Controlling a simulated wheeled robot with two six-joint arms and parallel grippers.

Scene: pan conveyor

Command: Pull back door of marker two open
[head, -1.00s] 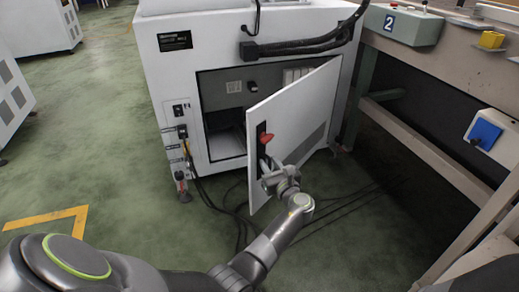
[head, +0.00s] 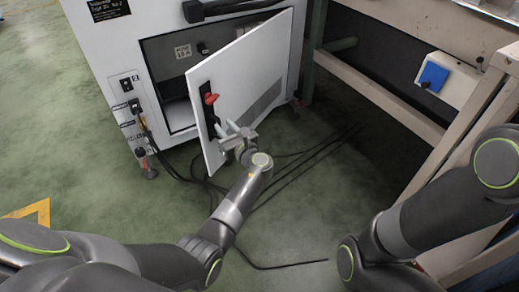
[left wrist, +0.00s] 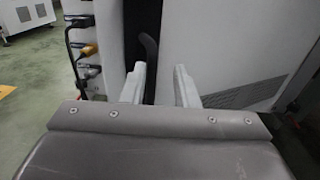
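The back door (head: 252,82) of the white machine is a white panel standing partly open, hinged on its right side. Its free edge points toward me, and a black recess with a red-tipped handle (head: 210,98) is near that edge. My left gripper (head: 229,129) is at the door's outer face, just below the red tip. In the left wrist view its two fingers (left wrist: 158,88) are spread apart, with a dark curved handle part (left wrist: 149,62) showing between and beyond them. I cannot tell whether they touch it. My right arm is at the right; its gripper is out of view.
The machine's opening (head: 175,65) shows a dark interior. Black cables (head: 300,165) lie on the green floor below the door. A beige conveyor frame (head: 385,100) with a blue-switch box (head: 433,76) stands at the right.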

